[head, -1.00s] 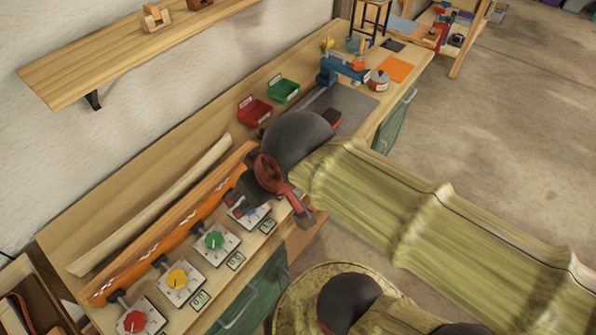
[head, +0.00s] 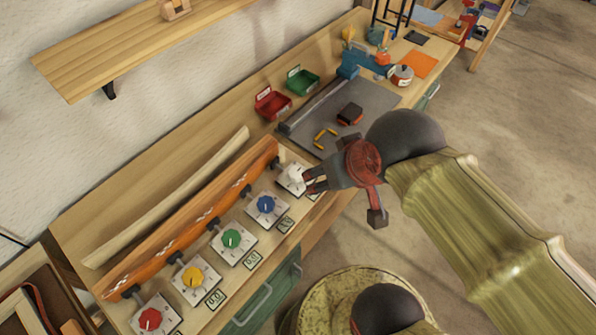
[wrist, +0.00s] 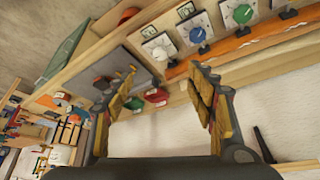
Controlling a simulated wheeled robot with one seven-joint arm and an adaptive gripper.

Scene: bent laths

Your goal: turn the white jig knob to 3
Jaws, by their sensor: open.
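The white jig knob (head: 295,174) sits on a pale square dial plate at the far right end of the row of knobs. My gripper (head: 312,181) is open, its fingertips beside the knob and partly over its plate in the head view. I cannot tell there whether they touch it. In the wrist view the white knob (wrist: 160,53) stands beyond the open fingers (wrist: 163,82), roughly centred between them, with nothing held. Its pointer and scale are too small to read, and its display is partly hidden by the gripper.
Blue (head: 266,204), green (head: 232,239), yellow (head: 193,276) and red (head: 150,319) knobs line the bench front. An orange jig bar (head: 190,232) and a pale bent lath (head: 170,200) lie behind them. A grey mat (head: 350,100) and red bin (head: 272,104) lie beyond.

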